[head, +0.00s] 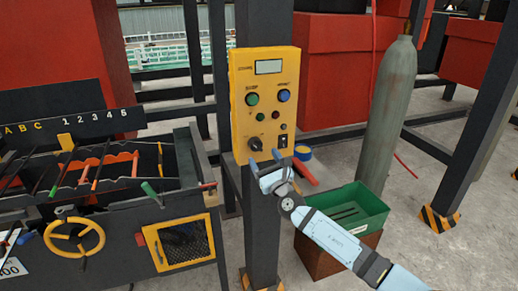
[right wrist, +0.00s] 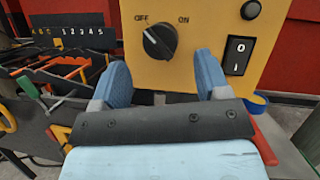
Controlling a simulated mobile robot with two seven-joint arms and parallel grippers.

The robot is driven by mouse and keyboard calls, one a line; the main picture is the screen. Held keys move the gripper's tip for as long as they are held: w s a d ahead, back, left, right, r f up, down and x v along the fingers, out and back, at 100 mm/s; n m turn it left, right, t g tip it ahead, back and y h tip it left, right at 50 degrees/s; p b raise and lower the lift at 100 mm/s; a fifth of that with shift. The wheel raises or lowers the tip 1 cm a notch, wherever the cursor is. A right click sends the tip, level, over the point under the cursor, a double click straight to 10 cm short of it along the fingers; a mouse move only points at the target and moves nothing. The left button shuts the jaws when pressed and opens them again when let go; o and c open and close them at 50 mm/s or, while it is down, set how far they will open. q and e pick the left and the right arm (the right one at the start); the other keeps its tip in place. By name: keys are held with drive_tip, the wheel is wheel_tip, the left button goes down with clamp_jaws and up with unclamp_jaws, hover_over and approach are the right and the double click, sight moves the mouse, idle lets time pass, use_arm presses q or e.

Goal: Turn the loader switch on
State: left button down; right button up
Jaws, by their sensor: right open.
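A yellow control panel (head: 265,105) is mounted on a dark post in the head view. At its lower left is a black rotary knob (head: 256,143), marked OFF and ON in the right wrist view (right wrist: 160,41). Its white mark points up-left, toward OFF. To its right is a black rocker switch (head: 284,140) marked 0 and I, also in the right wrist view (right wrist: 237,55). I cannot read which one is the loader's. My right gripper (head: 265,160) is open and empty, its blue fingers just below the knob, apart from it. My left gripper is not in view.
A green bin (head: 345,212) stands on a brown box right of the post. A grey gas cylinder (head: 390,110) stands behind it. At left is a machine with a rack of bars and a yellow handwheel (head: 75,237). Green and blue buttons sit higher on the panel.

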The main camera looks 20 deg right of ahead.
sight(259, 150)
drive_tip(key=x, duration=0.3)
drive_tip(key=shift+w+r, duration=0.15)
drive_tip(key=shift+w, duration=0.1)
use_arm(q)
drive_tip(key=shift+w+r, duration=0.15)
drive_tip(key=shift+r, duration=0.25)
use_arm(e)
drive_tip(key=shift+w+a, duration=0.1)
drive_tip(key=shift+w, duration=0.15)
drive_tip(key=c, duration=0.9)
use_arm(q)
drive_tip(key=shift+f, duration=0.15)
